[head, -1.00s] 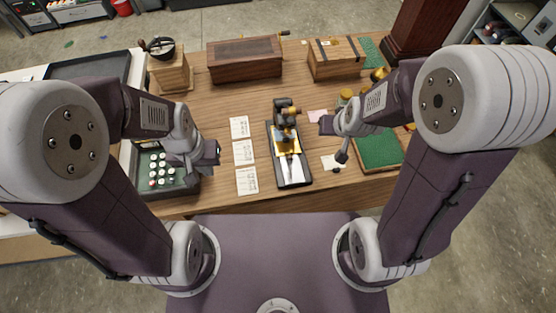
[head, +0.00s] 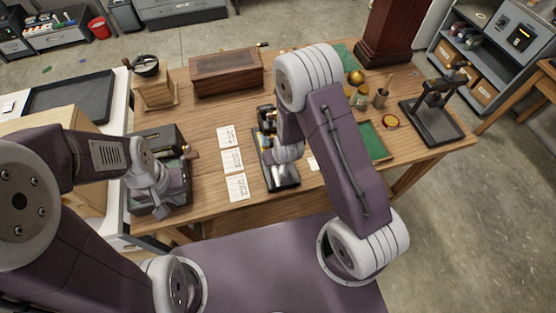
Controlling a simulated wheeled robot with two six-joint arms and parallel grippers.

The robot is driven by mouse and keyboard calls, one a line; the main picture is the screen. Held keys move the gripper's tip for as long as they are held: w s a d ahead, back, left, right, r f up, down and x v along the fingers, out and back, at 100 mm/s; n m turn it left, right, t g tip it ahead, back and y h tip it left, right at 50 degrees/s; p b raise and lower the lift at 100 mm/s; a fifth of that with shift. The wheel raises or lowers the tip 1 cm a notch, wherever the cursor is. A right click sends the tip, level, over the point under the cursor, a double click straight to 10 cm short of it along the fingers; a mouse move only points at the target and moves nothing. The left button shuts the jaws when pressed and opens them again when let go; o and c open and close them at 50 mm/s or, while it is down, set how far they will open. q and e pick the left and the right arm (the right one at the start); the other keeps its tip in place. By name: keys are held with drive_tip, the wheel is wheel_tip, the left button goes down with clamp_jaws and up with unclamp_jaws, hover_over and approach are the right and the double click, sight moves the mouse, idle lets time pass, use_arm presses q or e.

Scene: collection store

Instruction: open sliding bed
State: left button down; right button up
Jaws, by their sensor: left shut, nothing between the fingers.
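A small black bench device with a long narrow base (head: 285,183) stands near the middle of the wooden table, its upper part dark with a yellow patch. I cannot make out which part of it is the sliding bed. My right arm reaches over the device and its wrist covers much of it. My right gripper (head: 279,172) is at the device, mostly hidden, and I cannot see whether it touches it. My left gripper (head: 176,186) is shut and empty, over the dark tray at the table's left end, away from the device.
Several paper cards (head: 232,160) lie left of the device. At right are a green mat (head: 375,142), small jars and a black stand (head: 432,118).

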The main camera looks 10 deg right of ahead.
drive_tip(key=shift+w+d+f, duration=0.15)
drive_tip(key=shift+w+f, duration=0.1)
drive_tip(key=shift+f, duration=0.15)
drive_tip(key=shift+s+r, duration=0.1)
drive_tip(key=shift+s, duration=0.05)
clamp_jaws()
idle(1.0)
